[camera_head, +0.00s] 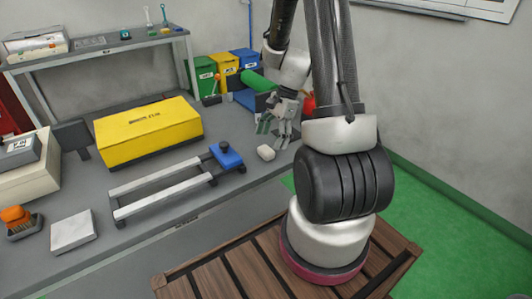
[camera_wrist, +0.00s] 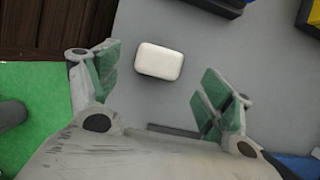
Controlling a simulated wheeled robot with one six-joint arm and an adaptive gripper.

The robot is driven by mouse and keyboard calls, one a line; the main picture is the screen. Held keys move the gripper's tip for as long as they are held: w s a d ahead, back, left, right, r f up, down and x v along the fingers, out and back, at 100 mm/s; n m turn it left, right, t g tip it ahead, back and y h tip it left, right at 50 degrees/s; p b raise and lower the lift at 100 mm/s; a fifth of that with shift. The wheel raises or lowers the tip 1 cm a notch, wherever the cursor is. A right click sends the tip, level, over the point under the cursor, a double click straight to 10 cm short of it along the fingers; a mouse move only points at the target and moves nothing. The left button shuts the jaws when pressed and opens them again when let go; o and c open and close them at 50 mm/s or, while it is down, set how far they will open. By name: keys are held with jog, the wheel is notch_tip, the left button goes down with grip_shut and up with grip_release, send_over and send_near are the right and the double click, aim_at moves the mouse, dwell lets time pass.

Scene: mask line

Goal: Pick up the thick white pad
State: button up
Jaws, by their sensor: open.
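The thick white pad (camera_wrist: 159,61) is a small rounded block lying flat on the grey bench top. In the head view the pad (camera_head: 265,152) lies near the bench's front right, just left of and below my gripper (camera_head: 279,136). In the wrist view my gripper (camera_wrist: 159,92) is open, its green-padded fingers standing apart on either side of the pad. The pad shows whole and lies slightly beyond the fingers, nearer the left one. Nothing is between the fingers' pads in contact.
A metal rail frame with a blue block (camera_head: 226,155) lies left of the pad. A yellow box (camera_head: 149,132) stands behind it. A green roller (camera_head: 258,81) and coloured bins (camera_head: 223,68) are at the back. A flat white plate (camera_head: 73,231) lies at the left. The bench's front edge is close to the pad.

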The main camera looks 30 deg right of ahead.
aim_at(267, 149)
jog(key=x, duration=0.4)
jog(key=c, duration=0.9)
jog(key=shift+r, duration=0.1)
